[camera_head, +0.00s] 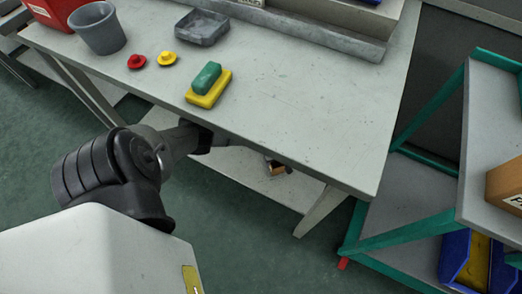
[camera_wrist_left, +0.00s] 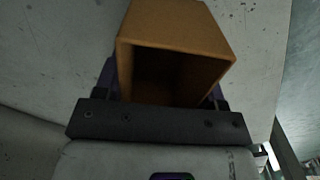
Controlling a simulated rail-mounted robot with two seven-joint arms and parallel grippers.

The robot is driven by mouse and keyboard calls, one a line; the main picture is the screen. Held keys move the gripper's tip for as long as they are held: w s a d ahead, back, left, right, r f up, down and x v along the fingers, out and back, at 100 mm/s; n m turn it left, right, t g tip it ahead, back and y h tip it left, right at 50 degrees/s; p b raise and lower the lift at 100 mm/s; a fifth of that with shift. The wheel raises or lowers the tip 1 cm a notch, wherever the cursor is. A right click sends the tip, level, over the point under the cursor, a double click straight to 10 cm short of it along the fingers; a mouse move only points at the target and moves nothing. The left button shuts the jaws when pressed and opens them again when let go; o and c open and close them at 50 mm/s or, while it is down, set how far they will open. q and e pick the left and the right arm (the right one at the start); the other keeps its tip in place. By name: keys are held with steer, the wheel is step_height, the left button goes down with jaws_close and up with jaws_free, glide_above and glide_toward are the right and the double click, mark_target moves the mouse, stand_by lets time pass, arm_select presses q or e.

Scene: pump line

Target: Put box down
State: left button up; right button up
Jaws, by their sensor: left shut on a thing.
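My left gripper (camera_wrist_left: 163,88) is shut on a brown box (camera_wrist_left: 177,28), one finger on each side. The box's open, dark end faces the wrist camera, and a pale, speckled surface lies behind it. I cannot tell whether the box touches that surface. In the head view my left arm reaches under the front edge of the grey table (camera_head: 330,110), which hides most of the hand. A small brown and dark piece (camera_head: 276,168) shows below that edge, over the lower shelf; it seems to be part of the box and hand. My right gripper is in neither view.
On the table are a grey bucket (camera_head: 98,30), a grey tray (camera_head: 202,27), red (camera_head: 137,61) and yellow (camera_head: 168,58) knobs, and a green block (camera_head: 206,77) on a yellow one (camera_head: 219,92). A green-framed rack (camera_head: 490,120) with another brown box (camera_head: 507,186) stands right. The table's front right is clear.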

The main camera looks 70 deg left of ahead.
arm_select(q)
step_height(320, 180, down, 2)
steer(key=shift+f+b, duration=0.1)
steer(key=shift+b, duration=0.5)
steer(key=shift+s, duration=0.1)
steer(key=o, duration=0.9)
